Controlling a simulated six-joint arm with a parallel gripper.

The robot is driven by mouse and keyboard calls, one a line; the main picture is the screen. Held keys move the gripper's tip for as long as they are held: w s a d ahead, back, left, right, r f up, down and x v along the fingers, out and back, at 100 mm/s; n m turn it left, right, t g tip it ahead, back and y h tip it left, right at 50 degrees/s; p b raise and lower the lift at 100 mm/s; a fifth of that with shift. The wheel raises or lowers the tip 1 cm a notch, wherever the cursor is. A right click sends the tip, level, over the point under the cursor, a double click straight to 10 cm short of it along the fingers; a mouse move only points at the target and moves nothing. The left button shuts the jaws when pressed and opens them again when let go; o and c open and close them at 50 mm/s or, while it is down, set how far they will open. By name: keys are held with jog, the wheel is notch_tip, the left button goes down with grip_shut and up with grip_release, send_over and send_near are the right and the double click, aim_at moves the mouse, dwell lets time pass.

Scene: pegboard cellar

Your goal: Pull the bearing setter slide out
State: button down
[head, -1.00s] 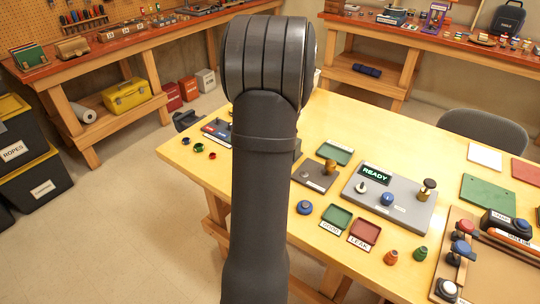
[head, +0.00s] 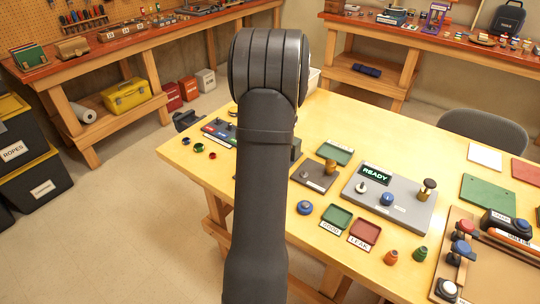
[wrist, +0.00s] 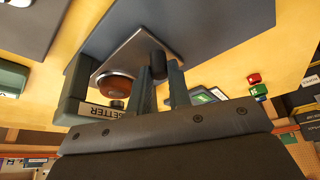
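The bearing setter is a dark grey-green housing with a "SETTER" label (wrist: 100,112) in the wrist view. A pale metal plate (wrist: 140,50), which looks like its slide, carries a round orange-brown piece (wrist: 120,84). A short black knob (wrist: 157,62) stands at the plate's end nearest my fingers. My gripper (wrist: 162,75) has its two fingers to either side of the knob, a little apart. I cannot tell whether they touch it. In the head view my arm hides the gripper and most of the setter.
Small red and green pieces (wrist: 256,84) lie beyond the fingers in the wrist view. An open table strip lies behind the panel.

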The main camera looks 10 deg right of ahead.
jog(key=s+a, duration=0.7)
jog(key=shift+s+a, duration=0.35)
jog(key=c, duration=1.5)
grip_release()
jog(key=shift+s+a, duration=0.1)
jog(key=shift+o, duration=0.9)
jog(key=shift+r, duration=0.5)
jog(key=v, duration=1.6)
jog(key=shift+s+d, duration=0.25)
